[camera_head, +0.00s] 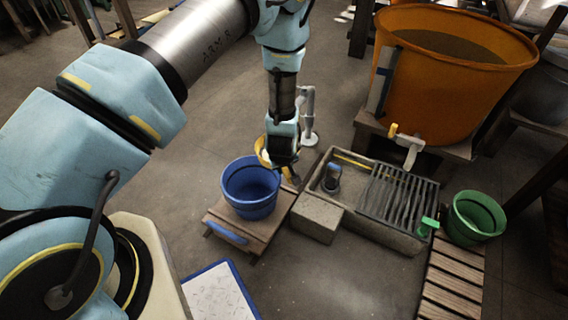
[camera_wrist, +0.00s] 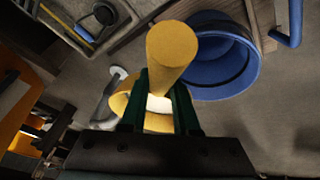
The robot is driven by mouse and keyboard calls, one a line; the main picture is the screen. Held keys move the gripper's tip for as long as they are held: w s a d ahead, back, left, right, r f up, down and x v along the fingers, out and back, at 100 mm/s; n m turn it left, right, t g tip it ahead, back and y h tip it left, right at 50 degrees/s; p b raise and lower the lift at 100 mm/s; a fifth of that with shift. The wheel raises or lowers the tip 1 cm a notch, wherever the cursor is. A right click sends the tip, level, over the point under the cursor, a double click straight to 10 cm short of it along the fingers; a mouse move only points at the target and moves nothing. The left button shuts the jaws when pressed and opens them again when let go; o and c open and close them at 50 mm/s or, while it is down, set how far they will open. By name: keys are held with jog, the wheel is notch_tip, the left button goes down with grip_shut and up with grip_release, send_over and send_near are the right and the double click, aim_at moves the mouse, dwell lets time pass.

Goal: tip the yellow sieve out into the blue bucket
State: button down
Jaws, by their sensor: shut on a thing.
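The blue bucket (camera_head: 251,187) stands on a low wooden stand in the head view. It also shows at the upper right of the wrist view (camera_wrist: 222,62). The yellow sieve (camera_head: 261,151) shows partly behind my gripper (camera_head: 286,166), just behind the bucket's rim. In the wrist view my gripper (camera_wrist: 160,105) is shut on the sieve's thick yellow handle (camera_wrist: 171,52). The sieve's round body (camera_wrist: 124,103) lies beyond the fingers, with something white (camera_wrist: 158,103) visible in it. The sieve appears beside the bucket, not over its opening. The inside of the bucket looks empty where visible.
A stone trough (camera_head: 385,228) with a dark grate is right of the bucket, with a concrete block (camera_head: 317,218) in front. A large orange tub (camera_head: 450,75) with a tap stands behind. A green bucket (camera_head: 474,217) is at right. A white standpipe (camera_head: 308,115) rises behind my gripper.

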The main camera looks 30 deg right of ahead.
jog(key=shift+f+b, duration=1.85)
jog(key=shift+f, duration=0.65)
jog(key=w+a+r+n+g+h+b, duration=0.2)
jog(key=a+n+h+b, duration=0.3)
jog(key=h+b, duration=1.2)
jog(key=a+b, duration=0.2)
jog(key=a, duration=0.1)
jog(key=shift+w+r, duration=0.25)
jog(key=shift+w, duration=0.05)
